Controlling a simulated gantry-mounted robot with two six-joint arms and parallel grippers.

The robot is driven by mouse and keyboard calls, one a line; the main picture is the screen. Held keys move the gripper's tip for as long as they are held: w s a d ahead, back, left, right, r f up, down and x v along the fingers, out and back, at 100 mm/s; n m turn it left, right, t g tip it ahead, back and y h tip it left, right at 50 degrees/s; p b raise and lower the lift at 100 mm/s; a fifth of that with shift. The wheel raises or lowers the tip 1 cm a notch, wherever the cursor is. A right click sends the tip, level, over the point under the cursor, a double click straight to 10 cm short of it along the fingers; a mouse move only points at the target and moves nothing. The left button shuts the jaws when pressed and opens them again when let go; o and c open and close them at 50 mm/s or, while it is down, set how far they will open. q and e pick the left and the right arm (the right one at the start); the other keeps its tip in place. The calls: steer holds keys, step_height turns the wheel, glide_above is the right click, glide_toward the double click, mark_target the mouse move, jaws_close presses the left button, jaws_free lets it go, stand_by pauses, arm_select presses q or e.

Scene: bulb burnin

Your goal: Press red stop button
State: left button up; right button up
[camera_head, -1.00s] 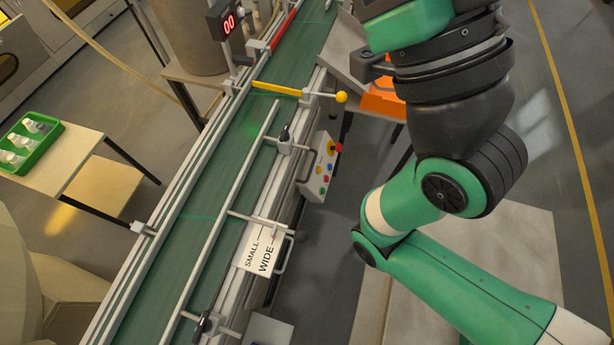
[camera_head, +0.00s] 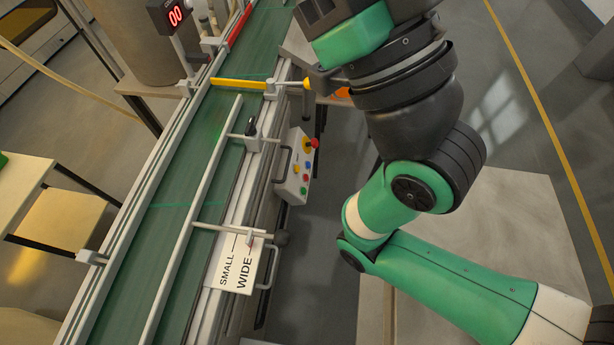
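The red stop button (camera_head: 314,143) is a red mushroom head on a yellow collar. It sticks out from the top of a pale control box (camera_head: 296,168) on the right side of the conveyor. My green and black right arm (camera_head: 410,190) rises to the right of the box, with a clear gap to the button. My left gripper is not in view.
The green conveyor belt (camera_head: 170,210) with metal rails runs diagonally. A yellow bar (camera_head: 238,84) with a yellow knob crosses it above the box. A SMALL/WIDE sign (camera_head: 238,270) and a handle stand below.

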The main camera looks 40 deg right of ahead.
jaws_close()
stand_by(1.4)
